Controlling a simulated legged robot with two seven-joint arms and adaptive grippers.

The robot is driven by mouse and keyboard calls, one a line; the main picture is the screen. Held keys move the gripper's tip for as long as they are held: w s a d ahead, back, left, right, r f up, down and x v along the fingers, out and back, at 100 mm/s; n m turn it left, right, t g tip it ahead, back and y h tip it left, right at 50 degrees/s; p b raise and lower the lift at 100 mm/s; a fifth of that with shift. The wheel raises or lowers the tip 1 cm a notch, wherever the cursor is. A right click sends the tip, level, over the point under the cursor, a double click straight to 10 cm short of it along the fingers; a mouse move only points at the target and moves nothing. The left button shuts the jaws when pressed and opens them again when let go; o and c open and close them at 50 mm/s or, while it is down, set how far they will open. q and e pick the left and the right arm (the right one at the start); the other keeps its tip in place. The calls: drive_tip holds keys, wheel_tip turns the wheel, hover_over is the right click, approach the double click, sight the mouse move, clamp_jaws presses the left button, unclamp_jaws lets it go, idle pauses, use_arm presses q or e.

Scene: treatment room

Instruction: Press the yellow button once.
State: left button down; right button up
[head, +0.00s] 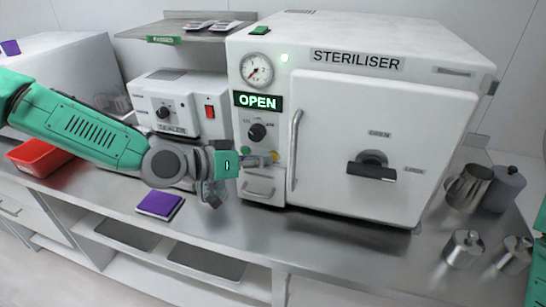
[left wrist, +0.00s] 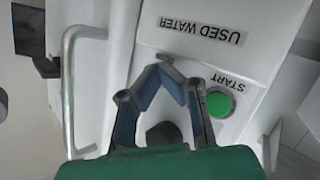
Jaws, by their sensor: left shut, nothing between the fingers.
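The yellow button (head: 275,157) is on the front panel of the white steriliser (head: 400,92), below the dark knob and left of the long door handle. My left gripper (head: 264,161) reaches in from the left with its fingertips right beside the yellow button; I cannot tell whether they touch it. Its fingers are shut and empty, tips together in the left wrist view (left wrist: 168,62). The yellow button does not show in the left wrist view. The green START button (left wrist: 220,103) shows there to the right of the fingers. My right gripper is not in view.
The door handle (head: 295,150) stands out just right of the buttons. The panel has a dark knob (head: 257,132) and a lit OPEN display (head: 258,101). A sealer (head: 180,103), red tray (head: 38,157) and purple pad (head: 160,204) are left; metal canisters (head: 464,249) stand right.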

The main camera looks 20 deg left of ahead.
use_arm(q)
drive_tip(key=shift+s+d+r+p, duration=0.1)
drive_tip(key=shift+s+d+p, duration=0.15)
drive_tip(key=shift+s+d, duration=0.25)
drive_tip(key=shift+s+d+p, duration=0.25)
drive_tip(key=shift+s, duration=0.3)
drive_tip(key=shift+d, duration=0.1)
drive_tip(key=shift+s+a+p, duration=0.2)
drive_tip(key=shift+s+p, duration=0.35)
drive_tip(key=shift+s, duration=1.9)
